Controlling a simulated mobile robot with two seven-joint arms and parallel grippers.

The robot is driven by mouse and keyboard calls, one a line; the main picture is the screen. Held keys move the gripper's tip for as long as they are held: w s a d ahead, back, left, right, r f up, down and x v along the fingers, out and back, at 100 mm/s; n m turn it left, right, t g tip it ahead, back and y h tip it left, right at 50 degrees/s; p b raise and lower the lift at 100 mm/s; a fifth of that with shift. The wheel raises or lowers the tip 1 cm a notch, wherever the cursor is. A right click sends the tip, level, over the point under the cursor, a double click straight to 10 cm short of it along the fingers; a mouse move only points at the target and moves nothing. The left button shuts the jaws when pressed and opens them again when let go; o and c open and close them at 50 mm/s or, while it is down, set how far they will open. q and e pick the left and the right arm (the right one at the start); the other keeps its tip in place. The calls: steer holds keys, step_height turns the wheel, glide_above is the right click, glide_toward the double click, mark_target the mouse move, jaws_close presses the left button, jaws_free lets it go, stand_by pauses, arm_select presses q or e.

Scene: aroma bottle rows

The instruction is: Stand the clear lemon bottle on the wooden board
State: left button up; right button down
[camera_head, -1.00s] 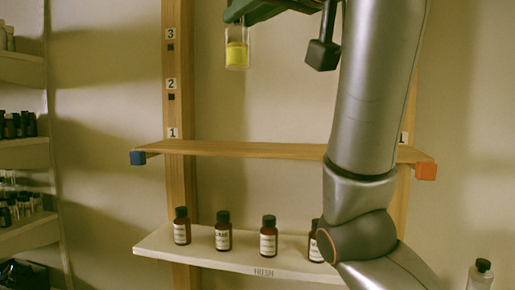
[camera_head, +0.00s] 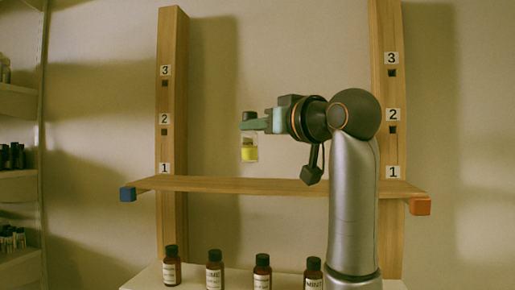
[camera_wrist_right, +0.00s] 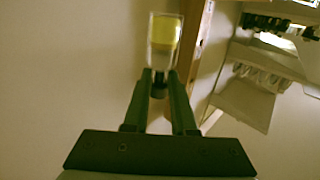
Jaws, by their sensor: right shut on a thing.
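The clear lemon bottle (camera_head: 249,154) has a dark cap and a yellow band. It hangs upright in my right gripper (camera_head: 254,123), which is shut on it near the cap. The bottle is over the wooden board (camera_head: 225,184) in the head view, its base appearing slightly above the board; I cannot tell its exact depth. In the right wrist view the bottle (camera_wrist_right: 163,38) shows beyond the two fingers of my right gripper (camera_wrist_right: 160,78). My left gripper is not in view.
Two wooden posts (camera_head: 173,120) carry number tags. Several brown bottles (camera_head: 215,271) stand on a lower white shelf. The board's top looks empty.

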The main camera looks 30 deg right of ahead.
mark_target(256, 145)
steer(key=shift+w+d+f+b, duration=0.15)
steer(key=shift+f+b, duration=0.05)
steer(key=shift+f, duration=0.85)
steer(key=shift+w+d+f+b, duration=0.1)
steer(key=shift+w+f+b, duration=0.1)
steer(key=shift+f, duration=0.85)
steer(key=c, duration=0.7)
jaws_free()
steer(key=shift+r, duration=0.25)
steer(key=s, duration=0.4)
steer(key=s+d, duration=0.1)
steer(key=s, duration=0.3)
steer(key=s+b, duration=0.1)
steer(key=s, duration=0.3)
steer(key=shift+d+f, duration=0.1)
steer(key=shift+d, duration=0.25)
